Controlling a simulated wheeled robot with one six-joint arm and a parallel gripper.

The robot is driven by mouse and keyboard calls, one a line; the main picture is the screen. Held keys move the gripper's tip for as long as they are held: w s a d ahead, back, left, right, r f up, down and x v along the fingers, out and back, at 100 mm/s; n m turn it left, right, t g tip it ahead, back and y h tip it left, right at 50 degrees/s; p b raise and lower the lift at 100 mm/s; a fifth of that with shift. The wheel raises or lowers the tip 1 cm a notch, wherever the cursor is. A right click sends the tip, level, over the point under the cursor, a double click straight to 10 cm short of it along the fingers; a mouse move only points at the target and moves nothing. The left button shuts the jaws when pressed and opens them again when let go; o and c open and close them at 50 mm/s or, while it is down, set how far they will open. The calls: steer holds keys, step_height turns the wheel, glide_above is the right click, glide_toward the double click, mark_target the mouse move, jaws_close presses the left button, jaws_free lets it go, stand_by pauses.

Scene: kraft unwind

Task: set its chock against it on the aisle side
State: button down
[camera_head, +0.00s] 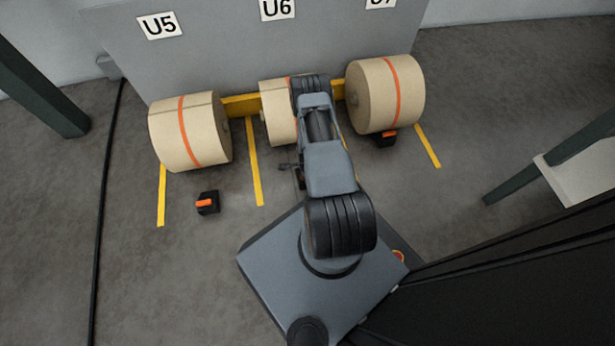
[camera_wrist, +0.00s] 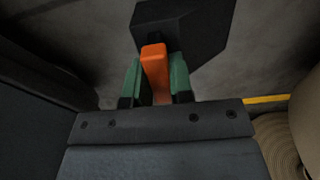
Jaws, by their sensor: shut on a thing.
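My gripper (camera_wrist: 155,82) is shut on the orange handle of a black wedge-shaped chock (camera_wrist: 190,32) in the wrist view, with a green fingertip on each side. Grey floor shows around the chock; I cannot tell whether it touches the floor. In the head view my arm hides most of the gripper and the held chock. The middle kraft roll (camera_head: 276,115), under the U6 sign, is partly hidden behind my arm. A roll's spiral end (camera_wrist: 285,145) shows at the lower right of the wrist view, apart from the chock.
The U5 roll (camera_head: 190,132) stands at left, with a loose chock (camera_head: 207,203) on the floor in front. The U7 roll (camera_head: 385,95) stands at right, with a chock (camera_head: 384,138) at its front. Yellow lines (camera_head: 254,165) mark the bays. A black cable (camera_head: 105,190) runs at left.

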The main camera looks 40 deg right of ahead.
steer(key=shift+w+d+b, duration=0.35)
steer(key=shift+w+b, duration=0.2)
steer(key=shift+w, duration=0.2)
stand_by(0.9)
steer(key=c, duration=0.9)
jaws_free()
